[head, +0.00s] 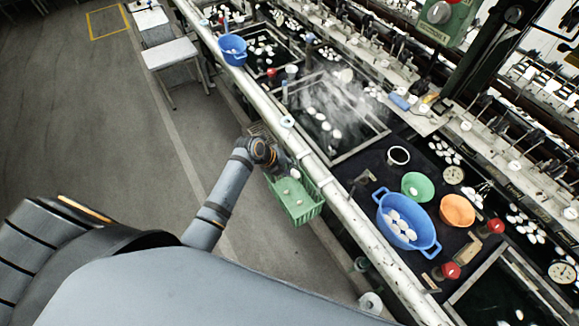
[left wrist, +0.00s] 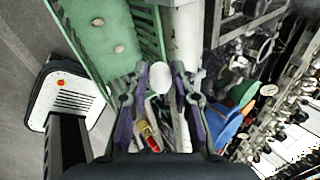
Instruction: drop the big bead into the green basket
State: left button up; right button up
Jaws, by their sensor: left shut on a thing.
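My left gripper (head: 287,166) is over the back end of the green basket (head: 302,214), beside the long pale rail. In the left wrist view its two fingers (left wrist: 158,84) with purple pads are shut on a white, rounded big bead (left wrist: 159,70). In that view the green basket (left wrist: 95,50) lies to the upper left, and the bead appears to the right of its inner floor. Two small pale pieces lie on the basket floor. My right gripper is not in view.
A blue basin (head: 425,245) holding several white pieces stands on the dark bench, near a green bowl (head: 417,186) and an orange bowl (head: 457,210). The pale rail (head: 340,205) runs close along the basket's right side. Open floor (head: 130,130) lies to the left.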

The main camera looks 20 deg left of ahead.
pick_arm(q)
notch_tip(320, 180, down, 5)
jog(key=b, duration=0.3)
jog(key=shift+b, duration=0.4)
jog(key=o, duration=0.7)
jog(key=v, duration=1.2)
